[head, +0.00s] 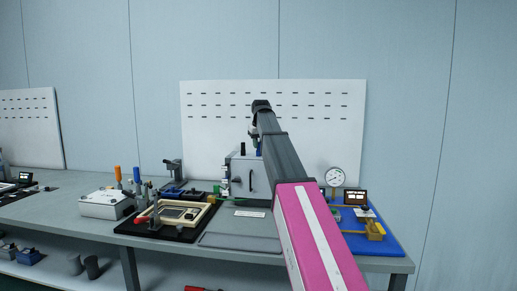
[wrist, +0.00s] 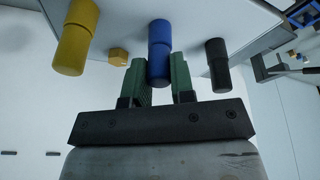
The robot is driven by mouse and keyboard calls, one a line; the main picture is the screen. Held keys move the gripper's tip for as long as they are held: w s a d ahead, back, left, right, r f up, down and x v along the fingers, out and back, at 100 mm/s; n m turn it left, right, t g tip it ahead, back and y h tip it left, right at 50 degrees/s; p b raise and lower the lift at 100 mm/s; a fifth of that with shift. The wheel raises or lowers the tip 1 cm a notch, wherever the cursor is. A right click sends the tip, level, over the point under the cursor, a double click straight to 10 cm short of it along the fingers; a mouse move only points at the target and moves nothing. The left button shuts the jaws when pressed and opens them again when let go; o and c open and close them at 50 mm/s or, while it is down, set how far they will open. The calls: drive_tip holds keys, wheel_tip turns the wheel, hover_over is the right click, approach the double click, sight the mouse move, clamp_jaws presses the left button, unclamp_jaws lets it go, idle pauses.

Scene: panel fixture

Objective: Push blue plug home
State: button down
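The blue plug (wrist: 159,45) stands out from a pale panel surface in the wrist view, between a yellow plug (wrist: 75,38) and a black plug (wrist: 217,65). My gripper (wrist: 159,68) has its two green fingers on either side of the blue plug, close against it, and looks shut on it. The plug's free end lies between the fingers, short of the dark palm. How deep its other end sits is hidden. In the head view my arm covers most of the gripper, above the grey box (head: 258,182) on the bench.
A brass hex nut (wrist: 119,57) sits on the panel between the yellow and blue plugs. On the bench, a framed tray (head: 157,222) and a white box (head: 103,204) stand left. A blue mat (head: 388,245) with a dial gauge (head: 334,177) behind lies right.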

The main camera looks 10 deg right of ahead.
drive_tip(key=shift+d+f, duration=0.1)
drive_tip(key=shift+f, duration=0.2)
idle(0.5)
drive_tip(key=c, duration=1)
unclamp_jaws()
drive_tip(key=shift+r, duration=3.5)
